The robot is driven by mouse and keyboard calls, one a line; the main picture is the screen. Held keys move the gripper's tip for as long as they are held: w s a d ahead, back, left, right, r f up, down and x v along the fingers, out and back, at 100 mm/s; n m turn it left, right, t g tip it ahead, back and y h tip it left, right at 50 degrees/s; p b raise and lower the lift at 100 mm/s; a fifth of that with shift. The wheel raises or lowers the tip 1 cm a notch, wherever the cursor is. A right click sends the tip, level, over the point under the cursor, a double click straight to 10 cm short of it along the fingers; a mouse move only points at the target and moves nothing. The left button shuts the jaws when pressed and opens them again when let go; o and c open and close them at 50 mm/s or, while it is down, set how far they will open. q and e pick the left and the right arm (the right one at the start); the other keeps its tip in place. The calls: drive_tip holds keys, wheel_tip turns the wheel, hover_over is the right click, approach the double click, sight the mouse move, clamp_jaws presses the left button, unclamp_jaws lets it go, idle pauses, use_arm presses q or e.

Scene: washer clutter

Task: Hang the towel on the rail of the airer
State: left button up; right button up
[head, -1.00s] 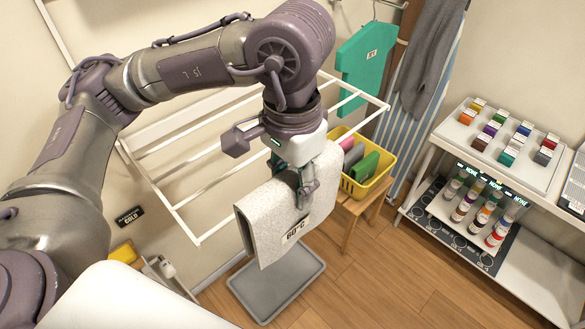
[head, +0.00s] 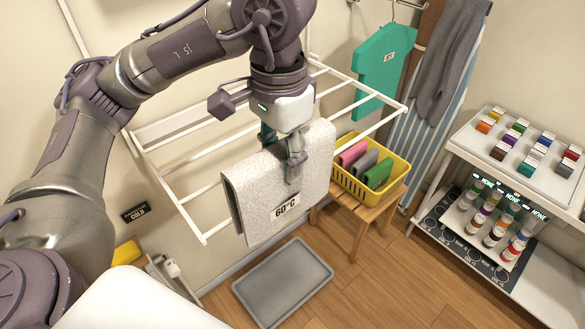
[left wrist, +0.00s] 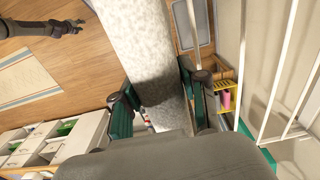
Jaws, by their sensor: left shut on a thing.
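The towel (head: 262,200) is white and speckled, folded over, with a "60°C" label on its front. My left gripper (head: 294,170) is shut on its upper part and holds it clear of the floor. The towel also shows between the jaws (left wrist: 158,98) in the left wrist view. The airer (head: 160,181) is a white wall-mounted frame with several rails. In the head view the towel covers part of the front rail (head: 366,134); I cannot tell whether they touch. A dark gripper, apparently my right one (left wrist: 74,27), shows small over the floor; its jaw state is unclear.
A yellow basket (head: 366,192) of folded cloths stands on a wooden stool (head: 340,222) beside the towel. A grey tray (head: 308,273) lies on the floor below. A green garment (head: 372,65) hangs behind. A white shelf unit (head: 470,133) with bottles stands right.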

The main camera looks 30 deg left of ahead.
use_arm(q)
drive_tip(key=shift+w+a, duration=0.25)
drive_tip(key=shift+a, duration=0.4)
drive_tip(key=shift+w+a, duration=0.25)
drive_tip(key=shift+a, duration=0.4)
drive_tip(key=a+f+b, duration=0.1)
drive_tip(key=f+b, duration=0.1)
drive_tip(key=w+a+f+b, duration=0.1)
drive_tip(key=f+b, duration=0.1)
drive_tip(key=f, duration=0.1)
drive_tip(key=a+f+b, duration=0.2)
drive_tip(key=b, duration=0.1)
drive_tip(key=shift+w+f, duration=0.25)
drive_tip(key=shift+w, duration=0.1)
wheel_tip(320, 180, down, 10)
drive_tip(key=b, duration=0.9)
use_arm(e)
wheel_tip(320, 180, down, 16)
drive_tip(key=shift+d, duration=0.35)
drive_tip(key=shift+s+f, duration=0.1)
drive_tip(key=shift+f, duration=0.05)
use_arm(q)
drive_tip(key=o, duration=1.2)
